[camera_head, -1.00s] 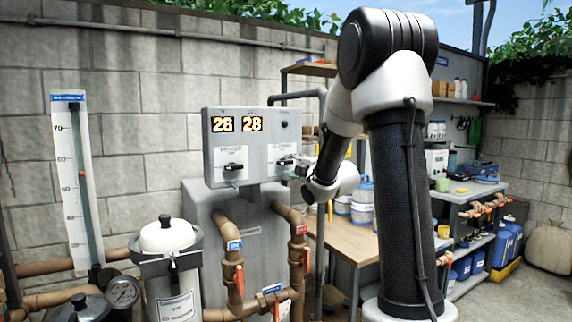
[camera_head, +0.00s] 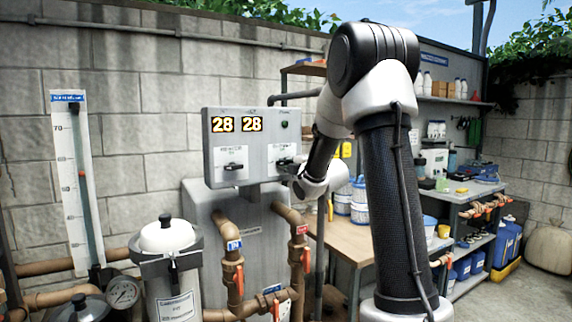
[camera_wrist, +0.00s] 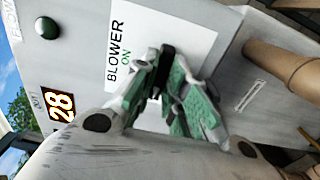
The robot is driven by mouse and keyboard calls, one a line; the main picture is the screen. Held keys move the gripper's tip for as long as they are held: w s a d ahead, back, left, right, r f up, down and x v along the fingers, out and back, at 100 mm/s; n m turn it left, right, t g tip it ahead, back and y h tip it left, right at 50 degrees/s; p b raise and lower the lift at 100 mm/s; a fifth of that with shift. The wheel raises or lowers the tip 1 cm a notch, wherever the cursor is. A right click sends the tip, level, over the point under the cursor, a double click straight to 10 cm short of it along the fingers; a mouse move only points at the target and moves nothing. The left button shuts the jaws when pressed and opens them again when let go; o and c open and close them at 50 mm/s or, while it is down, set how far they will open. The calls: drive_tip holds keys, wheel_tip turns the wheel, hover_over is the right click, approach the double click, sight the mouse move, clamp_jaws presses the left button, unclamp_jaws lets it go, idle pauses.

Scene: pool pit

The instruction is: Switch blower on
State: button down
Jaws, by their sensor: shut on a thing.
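My gripper (camera_wrist: 168,82) has green pads and is shut on the knob. In the head view my gripper (camera_head: 296,168) is at the right switch, and my wrist partly hides it.
The left switch (camera_head: 233,166) sits beside the blower switch, below two displays reading 28. A dark green lamp (camera_wrist: 47,28) is on the same panel. Brown pipes (camera_head: 281,211) stand close below the box. A workbench (camera_head: 345,243) stands to the right.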

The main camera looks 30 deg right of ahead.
drive_tip(key=m, duration=0.9)
drive_tip(key=shift+m, duration=0.3)
drive_tip(key=m, duration=0.3)
drive_tip(key=shift+m, duration=0.3)
drive_tip(key=m, duration=0.5)
drive_tip(key=c, duration=1.4)
unclamp_jaws()
drive_tip(key=shift+o, duration=0.2)
drive_tip(key=shift+s, duration=0.1)
